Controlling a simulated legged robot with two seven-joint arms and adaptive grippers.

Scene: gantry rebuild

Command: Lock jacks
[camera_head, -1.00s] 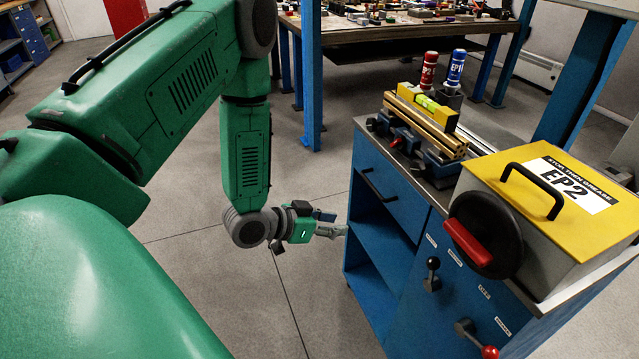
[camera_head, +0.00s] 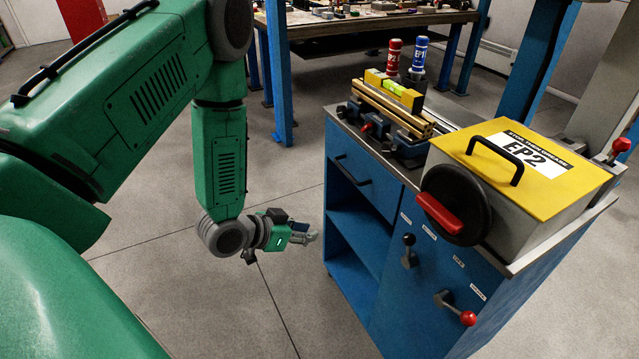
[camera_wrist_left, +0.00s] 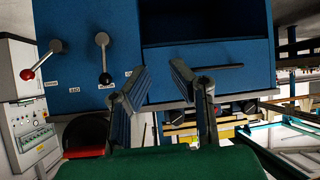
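The blue cabinet (camera_head: 385,185) has two levers on its front face. One lever has a black knob (camera_head: 409,240) and the other a red knob (camera_head: 468,318). Small white labels, too small to read, sit near them. In the left wrist view, the red-knobbed lever (camera_wrist_left: 28,74) and black-knobbed lever (camera_wrist_left: 103,40) appear upper left. My left gripper (camera_head: 312,237) is beside the cabinet's left edge, left of both levers and apart from them. In the left wrist view its fingers (camera_wrist_left: 160,92) are spread with nothing between them. My right gripper is not in view.
On the cabinet top stand a yellow-lidded EP2 box (camera_head: 530,150) with a black wheel and red handle, a vise with brass bars (camera_head: 385,105), a yellow level, and red and blue bottles. A red-knobbed lever (camera_head: 620,146) is at the gantry column. Floor left of the cabinet is clear.

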